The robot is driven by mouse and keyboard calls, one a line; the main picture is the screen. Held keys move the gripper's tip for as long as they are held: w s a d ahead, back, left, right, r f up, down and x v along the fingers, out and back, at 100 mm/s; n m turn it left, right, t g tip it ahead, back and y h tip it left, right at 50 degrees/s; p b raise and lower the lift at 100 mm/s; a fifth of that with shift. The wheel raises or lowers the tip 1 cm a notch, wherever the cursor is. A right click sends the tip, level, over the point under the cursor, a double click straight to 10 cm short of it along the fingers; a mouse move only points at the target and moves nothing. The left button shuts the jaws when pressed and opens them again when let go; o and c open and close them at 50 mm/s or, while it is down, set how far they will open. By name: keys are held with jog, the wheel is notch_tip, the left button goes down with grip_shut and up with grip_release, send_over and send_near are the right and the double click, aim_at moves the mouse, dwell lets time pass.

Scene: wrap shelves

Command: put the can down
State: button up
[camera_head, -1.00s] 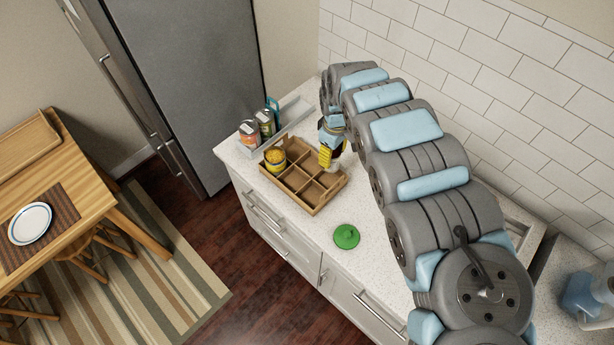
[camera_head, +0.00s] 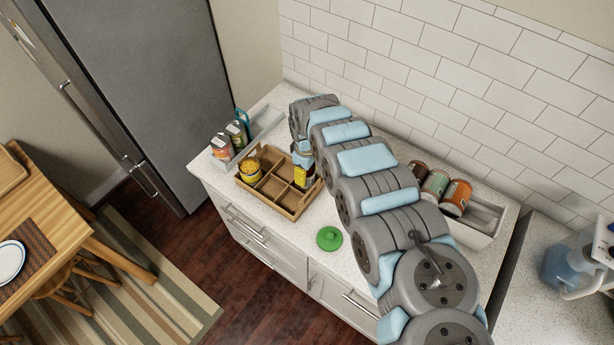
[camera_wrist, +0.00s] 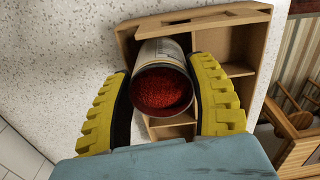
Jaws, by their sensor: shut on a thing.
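My gripper (camera_head: 303,176) is at the back right corner of the wooden divided box (camera_head: 289,207) on the counter. In the wrist view its yellow fingers (camera_wrist: 160,92) are shut on the can (camera_wrist: 158,50), one on each side. The can has a pale label and a round end showing red contents. It overlaps the box (camera_wrist: 258,45) in the wrist view; whether it touches the box floor is hidden. In the head view the gripper and arm mostly hide the can.
A can with yellow contents (camera_head: 250,172) stands in the box's left part. A grey tray (camera_head: 268,122) with cans is behind it to the left; another tray (camera_head: 484,236) with three cans is at right. A green round object (camera_head: 329,238) lies in front. Some compartments look empty.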

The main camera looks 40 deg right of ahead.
jog(key=shift+w+f, duration=0.1)
jog(key=shift+f, duration=1.2)
jog(key=shift+f, duration=0.1)
jog(key=shift+f, duration=0.1)
jog(key=o, duration=1.2)
